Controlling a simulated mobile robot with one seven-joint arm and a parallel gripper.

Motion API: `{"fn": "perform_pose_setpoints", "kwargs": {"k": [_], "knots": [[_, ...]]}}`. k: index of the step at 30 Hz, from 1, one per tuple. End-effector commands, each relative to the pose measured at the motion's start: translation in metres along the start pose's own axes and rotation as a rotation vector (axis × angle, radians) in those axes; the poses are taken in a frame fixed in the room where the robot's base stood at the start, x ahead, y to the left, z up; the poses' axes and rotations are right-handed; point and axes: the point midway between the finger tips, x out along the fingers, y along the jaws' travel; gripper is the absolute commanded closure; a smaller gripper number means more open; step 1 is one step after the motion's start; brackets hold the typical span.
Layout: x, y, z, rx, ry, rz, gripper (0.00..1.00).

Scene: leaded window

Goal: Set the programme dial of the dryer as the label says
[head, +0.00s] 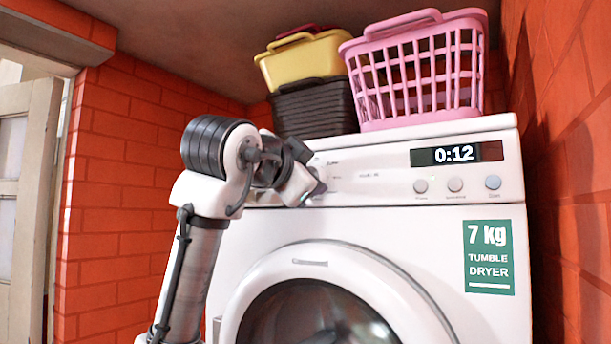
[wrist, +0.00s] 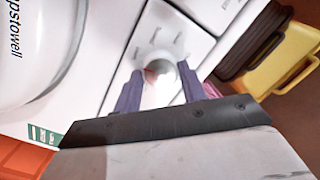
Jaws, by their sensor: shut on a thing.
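The white tumble dryer (head: 400,225) fills the right of the head view, its display (head: 455,154) reading 0:12. In the wrist view the pale programme dial (wrist: 160,68) sits between the two dark fingers of my gripper (wrist: 160,88), which is shut on it. In the head view my gripper (head: 314,193) is against the left part of the control panel and hides the dial. I cannot read the dial's pointer or the marks around it. A green label (head: 488,257) on the front says "7 kg TUMBLE DRYER". Small print on the panel is too small to read.
Three round buttons (head: 455,185) sit under the display. Red brick walls (head: 125,170) stand behind and at right. A pale door (head: 28,190) is at far left.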

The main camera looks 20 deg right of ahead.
Motion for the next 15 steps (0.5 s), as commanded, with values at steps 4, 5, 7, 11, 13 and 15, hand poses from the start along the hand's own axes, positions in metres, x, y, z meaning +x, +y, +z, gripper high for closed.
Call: {"fn": "perform_pose_setpoints", "kwargs": {"k": [4,5,7,11,13,15], "knots": [[0.0007,0.0015,0.002,0.079,0.001,-0.005,0.81],[0.0008,0.0016,0.002,0.091,0.002,-0.006,0.81],[0.0008,0.0017,0.0021,0.117,0.004,-0.008,0.81],[0.0008,0.0018,0.0021,0.151,0.006,-0.011,0.81],[0.0008,0.0019,0.0021,0.162,0.007,-0.012,0.81],[0.0008,0.0019,0.0021,0.169,0.008,-0.012,0.81]]}}
